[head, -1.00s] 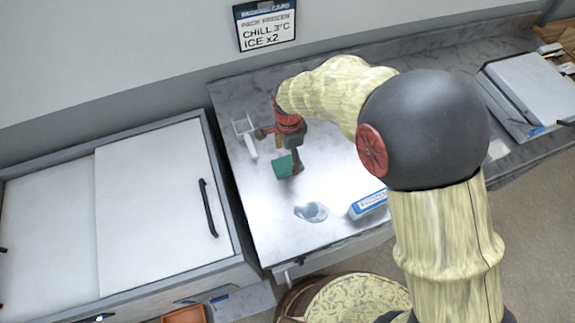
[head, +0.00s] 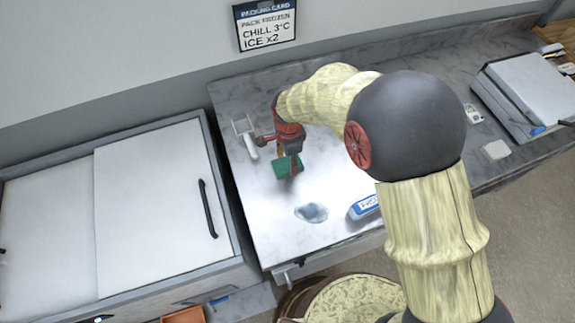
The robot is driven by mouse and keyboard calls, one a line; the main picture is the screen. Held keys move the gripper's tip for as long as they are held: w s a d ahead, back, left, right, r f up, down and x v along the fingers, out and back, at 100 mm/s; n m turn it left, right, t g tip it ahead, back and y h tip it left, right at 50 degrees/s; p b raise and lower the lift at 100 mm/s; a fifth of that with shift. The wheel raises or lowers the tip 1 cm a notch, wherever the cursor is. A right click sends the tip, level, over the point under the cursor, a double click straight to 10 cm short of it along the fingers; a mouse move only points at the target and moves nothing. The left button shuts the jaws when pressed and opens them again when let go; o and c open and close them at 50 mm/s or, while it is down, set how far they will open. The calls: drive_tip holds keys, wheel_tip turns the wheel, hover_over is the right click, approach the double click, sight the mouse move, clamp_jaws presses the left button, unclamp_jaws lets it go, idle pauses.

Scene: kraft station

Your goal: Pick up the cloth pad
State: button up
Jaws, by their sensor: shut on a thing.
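The cloth pad, small and green (head: 281,169), is at the left part of the grey marble counter (head: 345,230) in the head view. My gripper (head: 291,166), with red and dark parts, points down over the pad and is shut on it. The fingers cover the pad's right part. I cannot tell whether the pad touches the counter or is slightly above it.
A white scoop-like item (head: 246,138) lies left of my gripper. A clear bluish pouch (head: 311,212) and a blue-and-white pack (head: 364,207) lie nearer the front edge. A white-lidded chest (head: 160,190) stands left. A silver box (head: 530,95) is at far right.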

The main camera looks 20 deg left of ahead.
sight(288, 164)
drive_tip(key=c, duration=0.3)
drive_tip(key=shift+c, duration=0.2)
drive_tip(key=shift+r, duration=0.5)
wheel_tip(288, 164, up, 2)
drive_tip(key=shift+r, duration=0.15)
drive_tip(key=s+r+p, duration=0.2)
drive_tip(key=s+r, duration=0.7)
drive_tip(key=s, duration=0.5)
drive_tip(key=shift+d+r, duration=0.15)
drive_tip(key=shift+r, duration=0.2)
